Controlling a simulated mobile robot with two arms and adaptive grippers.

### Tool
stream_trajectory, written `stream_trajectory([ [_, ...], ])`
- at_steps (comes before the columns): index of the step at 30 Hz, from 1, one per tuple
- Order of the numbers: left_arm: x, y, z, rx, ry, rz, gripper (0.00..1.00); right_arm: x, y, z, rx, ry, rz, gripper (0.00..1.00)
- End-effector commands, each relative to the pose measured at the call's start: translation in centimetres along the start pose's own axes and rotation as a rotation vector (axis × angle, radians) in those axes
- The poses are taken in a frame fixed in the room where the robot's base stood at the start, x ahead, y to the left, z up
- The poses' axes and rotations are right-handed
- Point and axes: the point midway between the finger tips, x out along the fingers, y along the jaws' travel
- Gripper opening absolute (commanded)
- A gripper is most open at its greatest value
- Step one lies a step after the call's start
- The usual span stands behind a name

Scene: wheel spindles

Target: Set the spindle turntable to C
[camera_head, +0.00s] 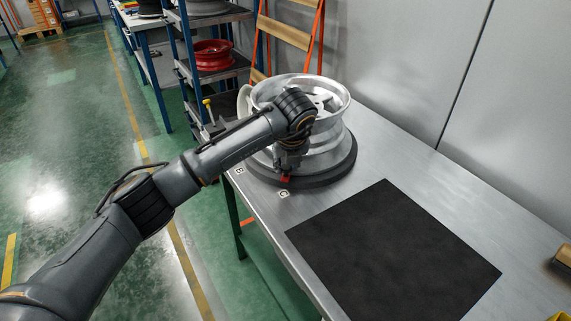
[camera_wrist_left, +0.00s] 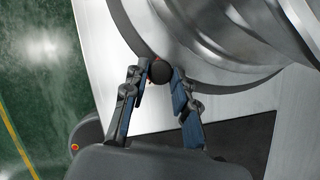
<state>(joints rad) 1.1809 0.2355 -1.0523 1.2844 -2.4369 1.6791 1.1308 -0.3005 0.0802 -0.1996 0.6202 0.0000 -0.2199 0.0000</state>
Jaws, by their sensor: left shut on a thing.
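The spindle turntable (camera_head: 340,170) is a dark round disc on the steel table, with a silver wheel rim (camera_head: 333,133) on top. A red pointer (camera_head: 285,179) shows at its front edge, just above the C label (camera_head: 284,194). The B label (camera_head: 239,170) lies farther left along the table edge. My left gripper (camera_head: 287,168) reaches down at the disc's front edge. In the left wrist view, its fingers (camera_wrist_left: 161,80) are shut on a dark round knob (camera_wrist_left: 160,71) beside the rim. My arm hides part of the rim and disc.
A black mat (camera_head: 393,252) covers the table in front of the turntable. A grey wall (camera_head: 405,70) stands behind the table. A shelf with a red rim (camera_head: 212,55) and an orange ladder (camera_head: 286,32) stand behind. Green floor (camera_head: 70,140) lies left.

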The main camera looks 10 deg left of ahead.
Motion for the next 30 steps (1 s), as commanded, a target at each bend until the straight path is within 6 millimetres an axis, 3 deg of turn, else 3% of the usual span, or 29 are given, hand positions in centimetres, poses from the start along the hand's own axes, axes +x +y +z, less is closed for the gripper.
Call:
stream_trajectory([
  [4,0.0,0.0,0.0,-0.001,-0.001,-0.001,0.0,0.0,0.0,0.0,0.0,0.0,0.0,0.5],
  [5,0.0,0.0,0.0,-0.001,-0.001,-0.001,0.29,0.0,0.0,0.0,0.0,0.0,0.0,0.5],
  [8,0.0,0.0,0.1,-0.001,-0.001,-0.001,0.5,0.0,0.0,0.0,0.0,0.0,0.0,0.5],
  [20,-0.6,0.0,0.1,-0.001,-0.002,-0.002,0.5,0.0,0.1,-0.1,-0.001,0.002,0.001,0.5],
  [30,-7.2,0.0,0.2,0.0,-0.006,-0.004,0.5,0.0,0.0,-0.1,0.0,0.001,0.0,0.5],
])
